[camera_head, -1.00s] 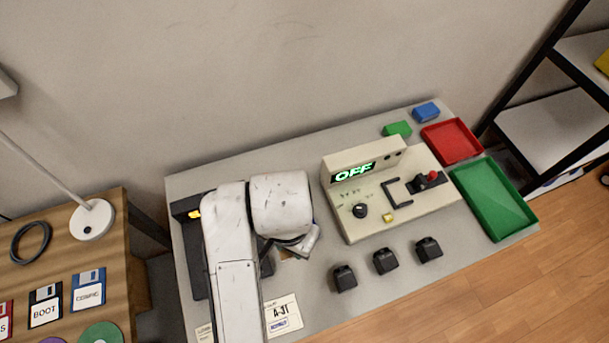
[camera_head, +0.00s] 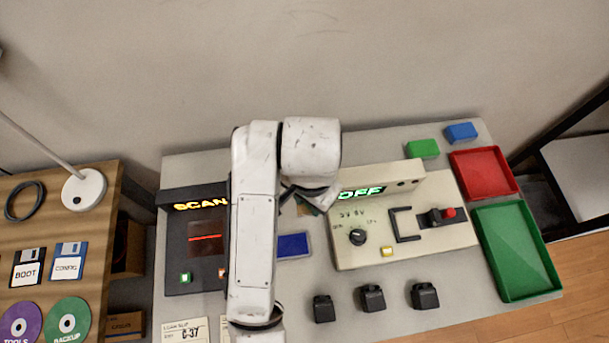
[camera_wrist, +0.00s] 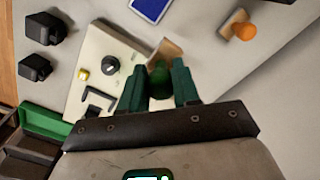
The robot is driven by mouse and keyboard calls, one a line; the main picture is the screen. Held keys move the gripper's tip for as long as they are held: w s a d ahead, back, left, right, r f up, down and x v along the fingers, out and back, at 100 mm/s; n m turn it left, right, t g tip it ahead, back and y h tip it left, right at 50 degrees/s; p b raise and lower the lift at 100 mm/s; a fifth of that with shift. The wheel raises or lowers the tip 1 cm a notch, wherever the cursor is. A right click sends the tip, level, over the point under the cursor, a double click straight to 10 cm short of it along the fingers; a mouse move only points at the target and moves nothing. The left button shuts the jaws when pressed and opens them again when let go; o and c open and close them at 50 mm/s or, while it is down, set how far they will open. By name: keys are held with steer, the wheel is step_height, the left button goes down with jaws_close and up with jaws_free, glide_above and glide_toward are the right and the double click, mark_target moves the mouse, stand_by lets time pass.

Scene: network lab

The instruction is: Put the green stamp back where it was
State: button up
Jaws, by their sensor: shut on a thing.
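In the wrist view the green stamp has a rounded green handle (camera_wrist: 160,79) and a wooden base (camera_wrist: 168,50). My gripper (camera_wrist: 158,82) is shut around the green handle, with the base beyond the fingertips. An orange-handled stamp (camera_wrist: 243,31) with a wooden base stands on the table, apart from my gripper. A blue pad (camera_wrist: 150,8) lies at the top of the wrist view; it also shows in the head view (camera_head: 293,245). In the head view my arm mostly hides the gripper and stamp. I cannot tell whether the base touches the table.
A beige console (camera_head: 370,225) reads OFF, right of my arm. A dark scanner (camera_head: 180,240) reads SCAN on the left. Several black blocks (camera_head: 372,298) stand in front of the console. Red (camera_head: 455,158) and green (camera_head: 545,290) trays lie right.

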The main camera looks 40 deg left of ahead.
steer(key=w+a+f+b, duration=0.6)
steer(key=a+f+b, duration=0.1)
steer(key=shift+w+a+f, duration=0.2)
steer(key=shift+w+a, duration=0.05)
steer(key=shift+a, duration=0.05)
steer(key=shift+w+a+f, duration=0.15)
steer(key=shift+a+f, duration=0.1)
steer(key=shift+f, duration=0.2)
steer(key=shift+w+a+f, duration=0.15)
steer(key=shift+a+f, duration=0.05)
steer(key=shift+f, duration=1.55)
steer(key=o, duration=0.4)
steer(key=shift+f+b, duration=0.15)
steer(key=shift+b, duration=0.15)
steer(key=o, duration=0.4)
steer(key=shift+o, duration=0.2)
